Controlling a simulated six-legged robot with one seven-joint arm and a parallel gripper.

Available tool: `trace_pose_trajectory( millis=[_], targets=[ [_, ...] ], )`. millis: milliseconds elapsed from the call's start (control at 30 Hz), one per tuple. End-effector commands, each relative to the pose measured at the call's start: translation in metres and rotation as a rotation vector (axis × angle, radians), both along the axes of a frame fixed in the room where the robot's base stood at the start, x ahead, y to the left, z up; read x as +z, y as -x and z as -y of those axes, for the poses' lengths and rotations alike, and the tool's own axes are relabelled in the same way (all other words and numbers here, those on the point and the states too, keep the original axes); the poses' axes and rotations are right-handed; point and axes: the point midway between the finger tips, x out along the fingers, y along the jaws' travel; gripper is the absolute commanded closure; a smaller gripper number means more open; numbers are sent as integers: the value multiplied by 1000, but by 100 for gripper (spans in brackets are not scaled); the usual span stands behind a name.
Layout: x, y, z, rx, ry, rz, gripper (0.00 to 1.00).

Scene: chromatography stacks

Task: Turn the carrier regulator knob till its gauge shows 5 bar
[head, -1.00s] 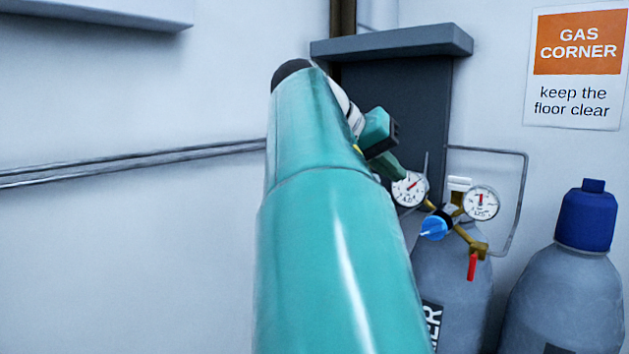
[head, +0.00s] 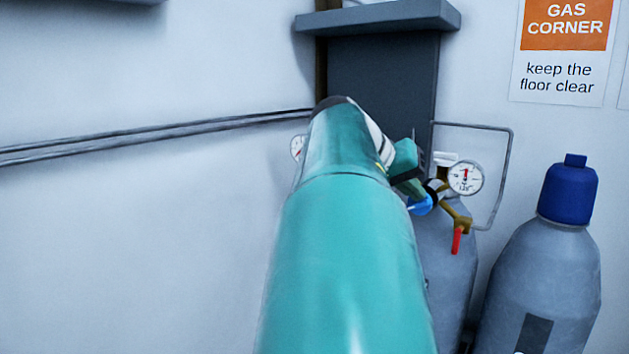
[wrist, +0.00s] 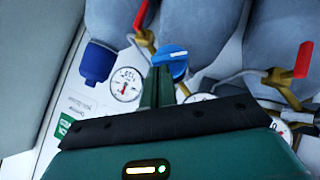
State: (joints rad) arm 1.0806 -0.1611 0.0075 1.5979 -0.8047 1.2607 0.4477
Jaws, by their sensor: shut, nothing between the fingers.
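The blue knob (head: 421,206) with a white mark is on the brass regulator of the grey cylinder (head: 447,265); it also shows in the wrist view (wrist: 170,58). My gripper (head: 416,189) is at the knob in the head view. In the wrist view its shut, empty fingertips (wrist: 163,74) are close below the knob; I cannot tell if they touch. A round white gauge (head: 465,178) with a red needle pointing about up is right of the knob. In the wrist view a gauge (wrist: 127,84) is left of the fingers. My arm hides the regulator's other gauge in the head view; readings are too small.
A red-handled valve (head: 456,240) hangs below the regulator. A blue-capped cylinder (head: 550,245) stands to the right. A thin metal pipe (head: 512,165) loops on the wall behind. Another gauge (head: 297,147) shows left of my arm. The left wall is mostly bare.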

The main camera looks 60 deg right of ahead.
Motion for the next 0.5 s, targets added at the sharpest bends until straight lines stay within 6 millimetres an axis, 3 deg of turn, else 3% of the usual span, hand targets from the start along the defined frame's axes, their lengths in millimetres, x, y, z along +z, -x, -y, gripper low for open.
trace_pose_trajectory(
  millis=[500],
  targets=[
    [-3, 4, -1, 0, 6, 59, 100]
  ],
)
